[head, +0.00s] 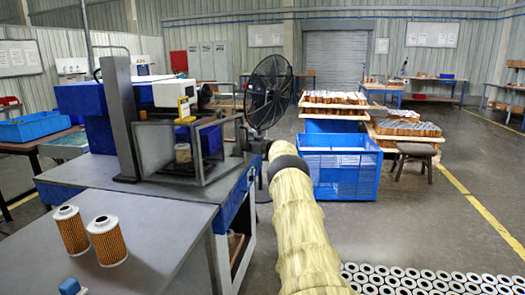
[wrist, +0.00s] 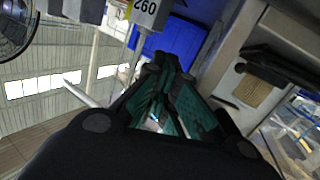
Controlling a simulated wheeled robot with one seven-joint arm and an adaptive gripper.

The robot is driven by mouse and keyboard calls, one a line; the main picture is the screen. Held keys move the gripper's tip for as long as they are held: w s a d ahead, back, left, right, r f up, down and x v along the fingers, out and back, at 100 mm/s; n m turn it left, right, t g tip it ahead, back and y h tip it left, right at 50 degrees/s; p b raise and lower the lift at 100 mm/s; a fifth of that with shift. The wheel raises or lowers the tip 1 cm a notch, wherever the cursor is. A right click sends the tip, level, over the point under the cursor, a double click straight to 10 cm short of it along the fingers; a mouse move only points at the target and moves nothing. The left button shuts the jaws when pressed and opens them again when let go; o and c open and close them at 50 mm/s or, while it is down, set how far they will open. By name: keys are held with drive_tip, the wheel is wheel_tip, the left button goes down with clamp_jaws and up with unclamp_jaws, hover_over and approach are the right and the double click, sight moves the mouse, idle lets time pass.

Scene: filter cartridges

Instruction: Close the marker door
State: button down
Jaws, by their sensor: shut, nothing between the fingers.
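The marker (head: 177,95) is a white and yellow head over a grey-framed, clear-walled enclosure (head: 168,150) on the grey bench. A framed clear panel (head: 222,150) stands at the enclosure's right side, near my gripper; I cannot tell its exact door angle. A yellowish cartridge shows dimly inside the enclosure. My gripper (head: 248,141) is at the right of the enclosure, past the end of my covered arm. In the wrist view my gripper (wrist: 165,110) has its dark fingers with green pads together and empty. Whether it touches the panel is unclear.
Two orange filter cartridges (head: 72,230) (head: 107,241) stand on the bench (head: 165,220) at front left. A black fan (head: 269,92) stands behind my gripper. A blue crate (head: 338,170) is on the floor to the right. Many cartridges lie at bottom right.

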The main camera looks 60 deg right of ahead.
drive_tip(key=d+f+v, duration=0.1)
drive_tip(key=v, duration=1.1)
drive_tip(key=shift+s+d+r+g, duration=0.25)
drive_tip(key=shift+d+g, duration=0.05)
drive_tip(key=shift+d, duration=0.05)
